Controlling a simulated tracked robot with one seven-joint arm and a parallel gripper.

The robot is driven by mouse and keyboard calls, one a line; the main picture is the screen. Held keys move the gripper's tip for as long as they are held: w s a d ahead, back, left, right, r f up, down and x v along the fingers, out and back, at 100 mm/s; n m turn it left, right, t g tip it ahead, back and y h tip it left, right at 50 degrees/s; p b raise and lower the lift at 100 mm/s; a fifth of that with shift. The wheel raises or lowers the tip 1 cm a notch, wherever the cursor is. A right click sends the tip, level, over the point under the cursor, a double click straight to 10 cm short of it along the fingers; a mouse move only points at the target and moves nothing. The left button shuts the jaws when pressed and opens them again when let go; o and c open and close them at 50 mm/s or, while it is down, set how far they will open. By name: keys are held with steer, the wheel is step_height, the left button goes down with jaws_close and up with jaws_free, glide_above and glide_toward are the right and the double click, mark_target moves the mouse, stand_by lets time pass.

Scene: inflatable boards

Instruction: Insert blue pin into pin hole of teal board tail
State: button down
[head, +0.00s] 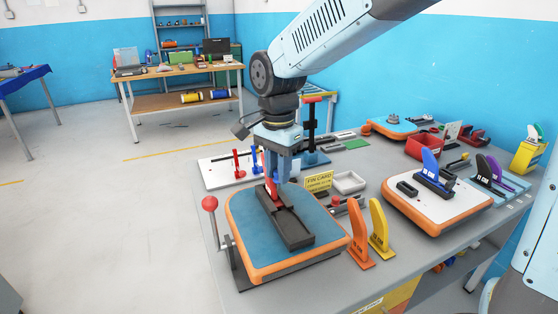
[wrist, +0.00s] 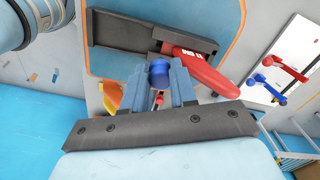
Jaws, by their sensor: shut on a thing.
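The teal board tail (head: 245,220) with an orange rim lies clamped at the front of the table. A long black fin box (head: 292,228) sits on it and shows in the wrist view (wrist: 125,30). A red piece with a white label (wrist: 200,70) lies at one end of the box, by my gripper. My gripper (head: 279,176) points down over that end. In the wrist view, my gripper (wrist: 160,88) is shut on the blue pin (wrist: 160,73), whose round blue end shows between the fingers. The pin hole is hidden, and I cannot tell whether the pin touches the board.
A red-knobbed lever (head: 210,203) stands left of the board. Orange (head: 361,236) and yellow (head: 378,228) fins stand close on its right. A white board (head: 440,209) lies to the right.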

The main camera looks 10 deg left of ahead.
mark_target(278, 193)
steer(key=shift+f, duration=1.55)
steer(key=shift+f, duration=1.85)
stand_by(1.2)
steer(key=c, duration=0.8)
jaws_free()
steer(key=shift+w+r, duration=0.1)
steer(key=shift+r, duration=0.45)
step_height(278, 193, up, 13)
steer(key=shift+d+f, duration=0.1)
steer(key=shift+f, duration=0.1)
